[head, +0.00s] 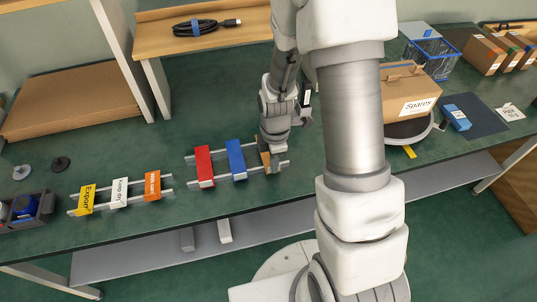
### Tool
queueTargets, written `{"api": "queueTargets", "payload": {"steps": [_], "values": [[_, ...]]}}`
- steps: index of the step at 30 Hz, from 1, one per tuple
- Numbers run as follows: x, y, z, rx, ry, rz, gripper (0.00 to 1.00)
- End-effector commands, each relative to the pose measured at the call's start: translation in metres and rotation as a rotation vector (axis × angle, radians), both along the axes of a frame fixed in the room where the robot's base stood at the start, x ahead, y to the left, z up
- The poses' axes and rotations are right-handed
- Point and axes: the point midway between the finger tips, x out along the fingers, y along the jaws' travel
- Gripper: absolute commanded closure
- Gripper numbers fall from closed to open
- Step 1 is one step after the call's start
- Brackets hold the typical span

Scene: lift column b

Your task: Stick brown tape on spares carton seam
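The spares carton (387,92) is a brown box with a white "Spares" label, on a round turntable (424,135) right of my arm. My arm hides its left part. A brown strip (264,145), seemingly the brown tape, is at the right end of a metal rail rack (219,178), beside a blue strip (236,159) and a red strip (204,166). My gripper (272,158) points down at the brown strip and partly covers it. I cannot tell whether the fingers are closed on it.
Left of the strips, another rack holds yellow, white and orange labels (119,191). A dark bin (33,208) is at the left edge. A blue box (456,117) lies on a dark mat (478,122) at right. A wire basket (432,57) and several cartons stand behind.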

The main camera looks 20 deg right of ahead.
Motion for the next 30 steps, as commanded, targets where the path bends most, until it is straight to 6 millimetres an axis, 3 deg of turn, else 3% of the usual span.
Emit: {"api": "queueTargets", "payload": {"steps": [8, 30], "values": [[0.000, 0.000, 0.006, 0.000, -0.001, 0.000, 1.00], [0.000, 0.000, 0.051, 0.000, 0.000, -0.001, 1.00]]}}
